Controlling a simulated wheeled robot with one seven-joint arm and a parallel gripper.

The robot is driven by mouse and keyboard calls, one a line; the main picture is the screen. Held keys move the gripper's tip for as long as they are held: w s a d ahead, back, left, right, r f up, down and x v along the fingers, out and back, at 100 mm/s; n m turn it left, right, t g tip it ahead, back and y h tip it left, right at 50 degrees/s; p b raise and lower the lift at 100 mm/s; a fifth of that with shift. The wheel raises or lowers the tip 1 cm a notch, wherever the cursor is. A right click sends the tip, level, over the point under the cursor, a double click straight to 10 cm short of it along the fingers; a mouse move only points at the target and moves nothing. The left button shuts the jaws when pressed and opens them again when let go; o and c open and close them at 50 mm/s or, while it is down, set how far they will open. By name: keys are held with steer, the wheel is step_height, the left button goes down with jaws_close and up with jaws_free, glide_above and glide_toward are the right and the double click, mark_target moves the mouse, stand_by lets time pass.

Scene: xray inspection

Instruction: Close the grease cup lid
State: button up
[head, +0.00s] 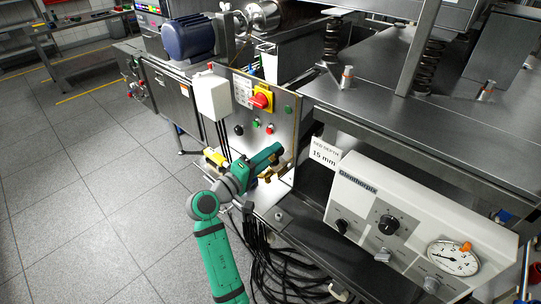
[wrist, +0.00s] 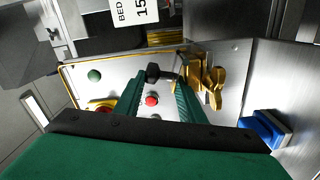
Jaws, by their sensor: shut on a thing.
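My gripper (head: 276,150) is at the right end of the green arm, in front of the upright steel panel. In the wrist view its two green fingers (wrist: 167,84) reach toward the panel with a gap between them. A small black piece (wrist: 153,72) shows at the fingertips; it appears to be the grease cup lid, held, but its shape and tilt are unclear. Brass fittings (wrist: 207,80), probably the grease cup's body, sit close beside the right finger. They also show just below my gripper in the head view (head: 268,177). The cup's mouth is hidden.
The panel (head: 286,125) carries a red and yellow switch (head: 262,98) and several buttons; a red button (wrist: 152,100) shows between my fingers. A white control box (head: 400,215) stands to the right. Black cables (head: 275,265) hang below. Open floor (head: 90,180) lies left.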

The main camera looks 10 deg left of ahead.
steer(key=shift+d+r, duration=0.1)
steer(key=o, duration=0.6)
steer(key=v, duration=1.1)
